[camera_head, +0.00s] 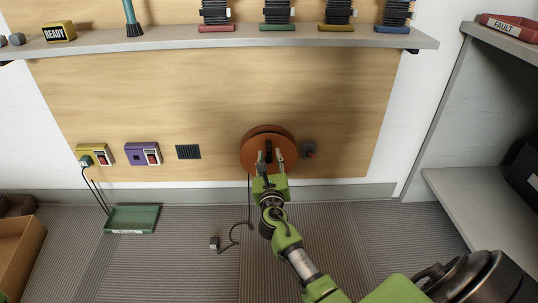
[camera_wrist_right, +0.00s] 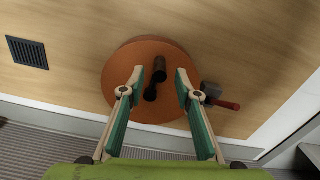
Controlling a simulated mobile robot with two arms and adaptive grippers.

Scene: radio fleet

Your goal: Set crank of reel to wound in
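The reel (camera_head: 251,146) is an orange-brown disc on the wooden wall panel; it fills the middle of the right wrist view (camera_wrist_right: 122,72). Its crank, a dark arm with a cylindrical handle (camera_wrist_right: 159,70), is at the disc's centre and shows as a small dark shape in the head view (camera_head: 268,148). My right gripper (camera_head: 270,157) is in front of the reel. In the right wrist view its fingers (camera_wrist_right: 160,73) are apart, one on each side of the crank, with visible gaps. Whether the fingertips reach the handle's depth is unclear. My left gripper is not in view.
A grey block with a red lever (camera_wrist_right: 213,94) sits close right of the reel. A dark cable hangs from the reel to a plug (camera_head: 214,243) on the floor. A shelf (camera_head: 200,47) runs above; a green tray (camera_head: 131,219) lies lower left.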

